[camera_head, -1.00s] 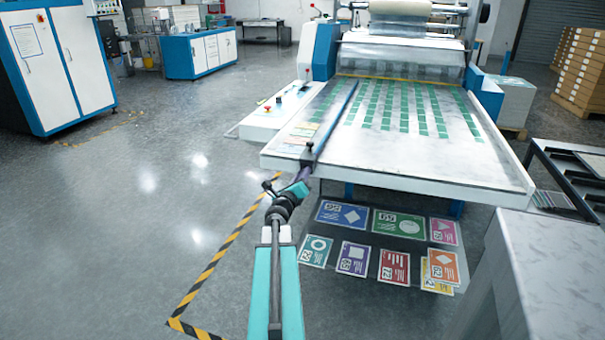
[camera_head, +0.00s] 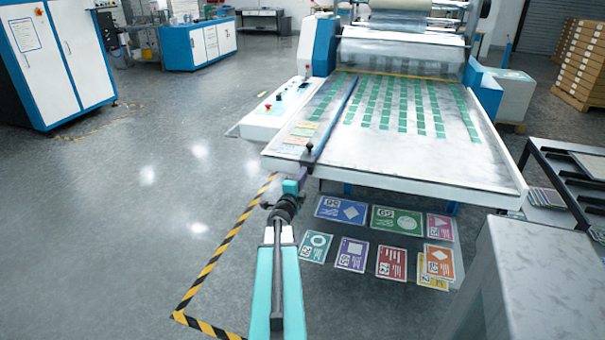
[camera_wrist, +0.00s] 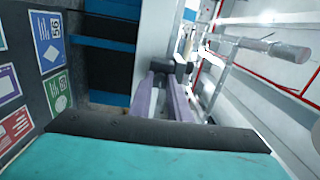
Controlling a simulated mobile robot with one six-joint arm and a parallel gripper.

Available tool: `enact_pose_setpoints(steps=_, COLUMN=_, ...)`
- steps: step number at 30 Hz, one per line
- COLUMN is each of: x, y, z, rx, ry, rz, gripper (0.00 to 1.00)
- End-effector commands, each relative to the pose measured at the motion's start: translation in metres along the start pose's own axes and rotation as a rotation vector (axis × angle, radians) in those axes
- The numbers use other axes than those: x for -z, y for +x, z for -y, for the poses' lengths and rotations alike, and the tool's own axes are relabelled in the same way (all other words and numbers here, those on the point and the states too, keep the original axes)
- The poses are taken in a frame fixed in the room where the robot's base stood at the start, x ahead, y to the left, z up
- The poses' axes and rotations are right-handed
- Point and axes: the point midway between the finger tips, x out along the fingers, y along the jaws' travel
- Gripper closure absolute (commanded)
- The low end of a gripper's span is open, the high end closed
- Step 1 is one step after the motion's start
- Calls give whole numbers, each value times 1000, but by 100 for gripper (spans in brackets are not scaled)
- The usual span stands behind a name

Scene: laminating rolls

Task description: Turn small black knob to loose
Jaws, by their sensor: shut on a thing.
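The laminator's feed table (camera_head: 430,165) has a long dark rail (camera_head: 333,118) along its left side. A small black knob (camera_head: 309,147) stands at the rail's near end, by the table's front edge. My gripper (camera_head: 306,170) reaches up to this front edge from below. In the wrist view its two purple-grey fingers (camera_wrist: 165,88) are shut on a small black knob (camera_wrist: 181,68) at their tips. The fingers hide part of it, and I cannot tell how far it is turned.
A control panel (camera_head: 272,112) with buttons sits left of the table. Printed cards (camera_head: 342,210) lie on a dark shelf below the table. A grey marbled block (camera_head: 545,260) stands at the lower right. The floor at left is open, with yellow-black tape (camera_head: 215,262).

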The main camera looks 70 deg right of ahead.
Motion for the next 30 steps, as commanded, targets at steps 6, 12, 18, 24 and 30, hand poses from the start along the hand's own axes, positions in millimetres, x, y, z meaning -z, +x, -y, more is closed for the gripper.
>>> enact_pose_setpoints(steps=6, x=0, y=0, z=1, rx=-2, ry=-172, rz=5, gripper=100)
enact_pose_setpoints(steps=12, x=0, y=0, z=0, rx=-2, ry=-272, rz=7, gripper=100)
enact_pose_setpoints(steps=18, x=0, y=0, z=-1, rx=-1, ry=-317, rz=8, gripper=100)
enact_pose_setpoints(steps=24, x=0, y=0, z=-1, rx=-1, ry=-324, rz=8, gripper=100)
enact_pose_setpoints(steps=30, x=0, y=0, z=-1, rx=-2, ry=-322, rz=8, gripper=100)
